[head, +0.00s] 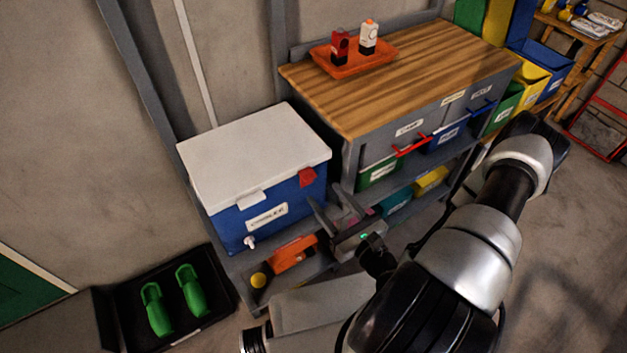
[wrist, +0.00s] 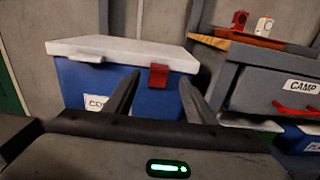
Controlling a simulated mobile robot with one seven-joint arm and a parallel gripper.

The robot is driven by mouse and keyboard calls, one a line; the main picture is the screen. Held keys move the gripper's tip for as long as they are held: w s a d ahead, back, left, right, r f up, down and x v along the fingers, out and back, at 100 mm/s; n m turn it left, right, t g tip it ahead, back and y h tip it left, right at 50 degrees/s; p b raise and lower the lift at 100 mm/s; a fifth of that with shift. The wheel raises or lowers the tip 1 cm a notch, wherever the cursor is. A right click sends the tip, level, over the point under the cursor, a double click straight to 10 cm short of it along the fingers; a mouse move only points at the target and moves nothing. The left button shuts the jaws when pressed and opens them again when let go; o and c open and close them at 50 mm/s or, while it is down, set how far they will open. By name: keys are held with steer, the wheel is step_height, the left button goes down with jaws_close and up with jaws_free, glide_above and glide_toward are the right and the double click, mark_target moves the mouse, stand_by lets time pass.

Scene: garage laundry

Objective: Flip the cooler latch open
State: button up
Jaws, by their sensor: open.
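The blue cooler (head: 265,205) with a white lid (head: 252,150) stands on a low grey shelf at the left of the workbench, with its lid closed. A red latch (head: 308,177) sits at the right of its front, just under the lid edge. A white latch (head: 251,200) sits further left on the same edge. In the wrist view the red latch (wrist: 159,77) shows between and beyond my fingers. My gripper (head: 331,205) is open and empty in front of the cooler. In the wrist view its two fingertips (wrist: 160,82) point toward the cooler, apart from the latch as far as I can tell.
A wooden-topped workbench (head: 440,70) stands at the right, with an orange tray (head: 353,57) holding two bottles. Red and blue drawer handles stick out at its front. Green shoes (head: 175,300) lie on a black tray at the lower left. An orange case (head: 293,252) lies below the cooler.

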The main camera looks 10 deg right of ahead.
mark_target(311, 179)
steer(key=x, duration=0.7)
steer(key=c, duration=1)
steer(key=shift+c, duration=0.2)
